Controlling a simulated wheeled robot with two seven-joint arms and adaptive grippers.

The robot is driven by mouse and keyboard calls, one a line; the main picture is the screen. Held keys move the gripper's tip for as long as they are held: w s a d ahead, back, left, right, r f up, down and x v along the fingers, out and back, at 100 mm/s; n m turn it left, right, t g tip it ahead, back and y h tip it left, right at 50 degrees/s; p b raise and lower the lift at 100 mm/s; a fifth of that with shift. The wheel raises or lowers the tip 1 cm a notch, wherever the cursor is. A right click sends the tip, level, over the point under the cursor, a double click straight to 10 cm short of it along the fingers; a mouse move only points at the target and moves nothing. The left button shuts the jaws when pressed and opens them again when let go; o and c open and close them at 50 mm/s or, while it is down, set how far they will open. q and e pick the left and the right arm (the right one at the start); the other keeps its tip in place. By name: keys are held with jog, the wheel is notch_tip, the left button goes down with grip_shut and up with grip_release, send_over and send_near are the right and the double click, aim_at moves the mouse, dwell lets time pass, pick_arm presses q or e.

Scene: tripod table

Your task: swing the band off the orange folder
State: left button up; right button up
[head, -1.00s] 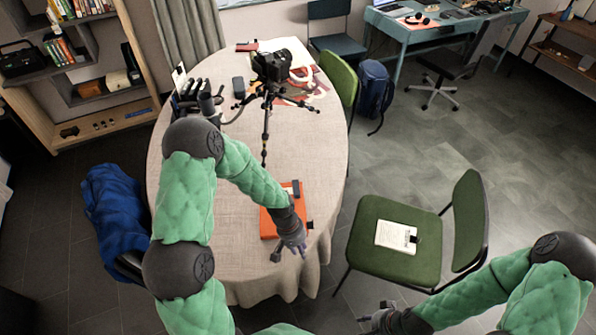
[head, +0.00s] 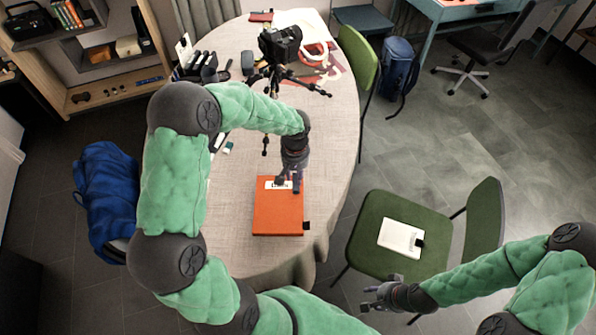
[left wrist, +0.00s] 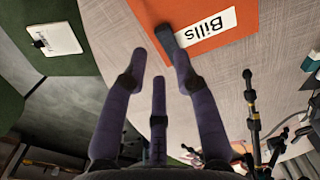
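The orange folder (head: 277,215) lies flat near the front edge of the table. Its white "Bills" label also shows on the folder (left wrist: 232,12) in the left wrist view. A small black tab (head: 307,226) sticks out at the folder's right edge; I cannot tell whether it is part of the band. No band is clearly visible across the folder. My left gripper (head: 289,184) is over the folder's far end, by the label. In the left wrist view its fingers (left wrist: 152,62) are spread and empty, one overlapping the folder's edge. My right gripper (head: 373,296) is open and empty near the chair.
A camera on a black tripod (head: 282,72) stands beyond the folder, its legs spread over the table (head: 230,175). A green chair (head: 370,235) with a clipboard (head: 401,238) is at the right. A blue jacket (head: 105,195) hangs at the left.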

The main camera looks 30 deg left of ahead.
pick_arm(q)
jog(key=b, duration=0.3)
send_over(296, 191)
jog(key=shift+f, duration=2.55)
jog(key=shift+f+b, duration=1.5)
jog(key=shift+f, duration=0.3)
jog(key=shift+c, duration=0.2)
jog(key=c, duration=0.4)
